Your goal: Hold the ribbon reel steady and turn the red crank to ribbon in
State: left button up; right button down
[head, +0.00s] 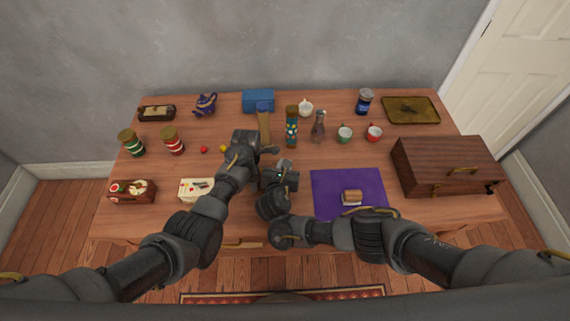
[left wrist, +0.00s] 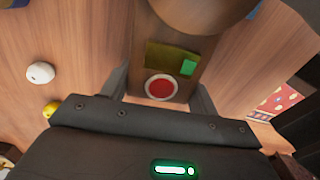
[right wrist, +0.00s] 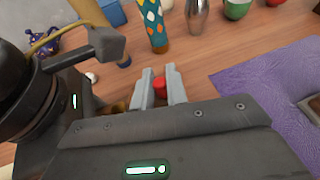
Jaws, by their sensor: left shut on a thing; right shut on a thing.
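The ribbon reel appears in the left wrist view as a wooden body (left wrist: 172,28) with an olive patch, a bright green square and a red disc in a pale ring. My left gripper (head: 267,151) is shut on it, one finger on each side. In the right wrist view the red crank knob (right wrist: 159,84) sits between the fingertips of my right gripper (head: 282,168), which is shut on it. In the head view the two grippers are close together near the table's middle and hide most of the reel and the crank.
A patterned teal bottle (head: 291,128) and a wooden piece with a blue end (head: 265,130) stand just behind the grippers. A purple mat (head: 325,181) lies to the right, and a brown wooden case (head: 445,165) beyond it. A cream box (head: 195,190) is at left.

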jog(key=shift+m+h, duration=0.3)
jog(key=c, duration=1.4)
grip_release()
